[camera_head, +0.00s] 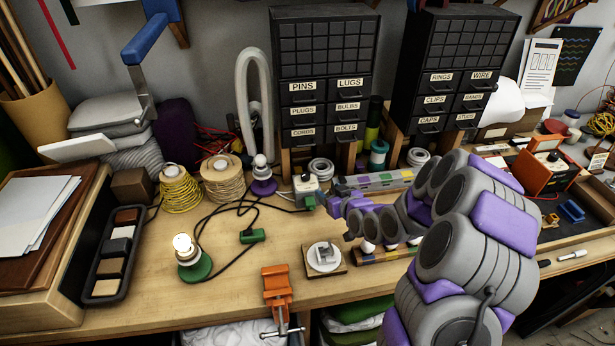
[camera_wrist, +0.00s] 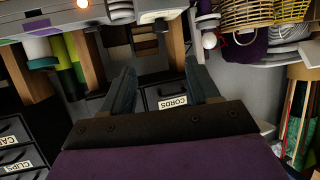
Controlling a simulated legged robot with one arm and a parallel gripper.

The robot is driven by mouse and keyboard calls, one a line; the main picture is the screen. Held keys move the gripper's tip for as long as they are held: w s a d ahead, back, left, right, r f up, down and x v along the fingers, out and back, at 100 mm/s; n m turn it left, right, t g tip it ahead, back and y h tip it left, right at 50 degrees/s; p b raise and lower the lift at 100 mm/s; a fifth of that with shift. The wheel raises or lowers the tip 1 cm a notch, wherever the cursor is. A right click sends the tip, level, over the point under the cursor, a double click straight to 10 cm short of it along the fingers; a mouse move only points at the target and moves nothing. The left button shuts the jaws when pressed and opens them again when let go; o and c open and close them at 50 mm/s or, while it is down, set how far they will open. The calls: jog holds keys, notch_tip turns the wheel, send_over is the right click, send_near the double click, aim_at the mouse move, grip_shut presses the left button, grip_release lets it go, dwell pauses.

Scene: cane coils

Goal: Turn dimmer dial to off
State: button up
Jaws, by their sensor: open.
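A small pale box with a dark knob on top (camera_head: 305,186) stands at the back of the bench, with a green plug at its side; it looks like the dimmer. A white round fitting on a wooden square (camera_head: 324,257) lies nearer the front. A lamp with a lit bulb and green base (camera_head: 190,262) stands at left. My gripper (camera_head: 334,205) is close to the pale box, to its right and in front; its fingertips are hard to make out there. In the wrist view my gripper (camera_wrist: 164,90) has its two fingers apart, with nothing visible between them. A pale box (camera_wrist: 160,8) is cut by the top edge.
Black drawer cabinets (camera_head: 325,85) stand behind the bench. A green inline switch (camera_head: 252,236) lies on dark cable. An unlit lamp with purple base (camera_head: 263,180) stands left of the pale box. An orange clamp (camera_head: 277,290) grips the front edge. Bare wood (camera_head: 160,300) is at front left.

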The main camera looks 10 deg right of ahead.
aim_at(307, 176)
jog(key=b+x, duration=0.1)
jog(key=x, duration=1.6)
jog(key=shift+f+b, duration=0.2)
jog(key=shift+b, duration=0.1)
jog(key=c, duration=1)
jog(key=shift+c, duration=0.2)
